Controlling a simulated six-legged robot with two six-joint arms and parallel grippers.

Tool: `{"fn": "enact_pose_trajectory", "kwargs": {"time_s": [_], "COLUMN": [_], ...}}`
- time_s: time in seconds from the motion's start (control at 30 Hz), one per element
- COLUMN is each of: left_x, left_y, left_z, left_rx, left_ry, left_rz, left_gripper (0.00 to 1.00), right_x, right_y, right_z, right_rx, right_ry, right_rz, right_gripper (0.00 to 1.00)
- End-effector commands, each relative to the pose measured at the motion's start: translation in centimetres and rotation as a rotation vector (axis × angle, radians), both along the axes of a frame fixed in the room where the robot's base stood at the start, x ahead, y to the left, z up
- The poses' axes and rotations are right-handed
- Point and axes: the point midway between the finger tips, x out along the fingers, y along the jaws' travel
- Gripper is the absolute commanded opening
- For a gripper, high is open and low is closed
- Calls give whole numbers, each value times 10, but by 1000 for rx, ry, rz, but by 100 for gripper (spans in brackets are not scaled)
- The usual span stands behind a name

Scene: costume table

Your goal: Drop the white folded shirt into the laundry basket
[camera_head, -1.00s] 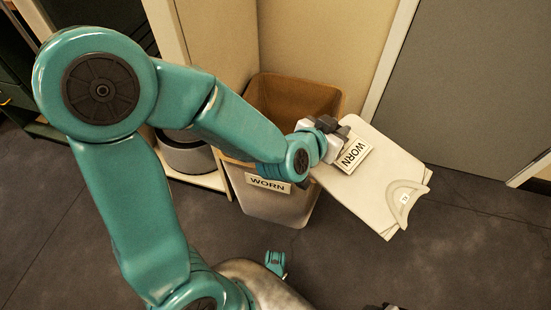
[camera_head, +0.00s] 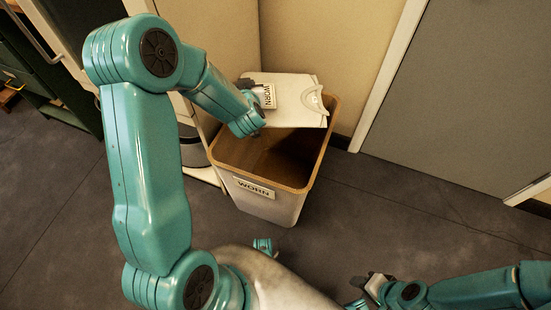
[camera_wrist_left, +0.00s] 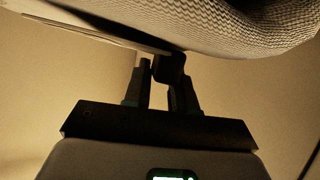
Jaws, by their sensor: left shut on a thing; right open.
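The white folded shirt (camera_head: 292,106) with a "WORN" tag is held flat above the back part of the laundry basket (camera_head: 262,206). The basket is brown inside with a pale outside and its own "WORN" label. My left gripper (camera_head: 250,86) is shut on the shirt's left edge; the arm hides part of it. In the left wrist view, the gripper's fingers (camera_wrist_left: 160,72) meet at the edge of the cloth (camera_wrist_left: 210,28). My right gripper (camera_head: 374,284) is open and empty, low at the lower right, away from the basket.
A beige wall (camera_head: 322,50) stands close behind the basket, with a grey door (camera_head: 465,100) to the right. A shelf with a grey round bin (camera_head: 193,150) is left of the basket. The dark floor (camera_head: 400,215) to the right is clear.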

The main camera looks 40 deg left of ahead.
Motion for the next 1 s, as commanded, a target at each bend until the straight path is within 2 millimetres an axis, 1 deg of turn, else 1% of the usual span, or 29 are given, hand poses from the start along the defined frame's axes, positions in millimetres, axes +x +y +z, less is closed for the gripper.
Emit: {"fn": "enact_pose_trajectory", "kwargs": {"time_s": [0.03,0.13,0.27,0.5,0.6,0.7,0.97,1.0], "left_x": [-2,-4,-4,-2,-2,-1,-1,-1], "left_y": [8,14,14,13,13,12,12,12], "left_z": [-1,-6,-18,-49,-59,-64,-63,-63], "left_rx": [1,4,4,5,5,4,4,4], "left_ry": [2,1,1,2,2,1,1,1], "left_rz": [22,41,39,39,39,39,39,39], "left_gripper": [0,0,0,0,0,0,0,38], "right_x": [0,-1,-1,-1,1,2,3,3], "right_y": [0,1,1,0,-1,-2,-3,-3], "right_z": [3,0,-9,-35,-43,-46,-44,-44], "right_rx": [0,0,0,0,-1,-2,-2,-2], "right_ry": [1,1,1,2,-2,-4,-5,-5], "right_rz": [1,3,3,2,-5,-10,-12,-12], "right_gripper": [43,43,43,43,43,43,43,43]}}
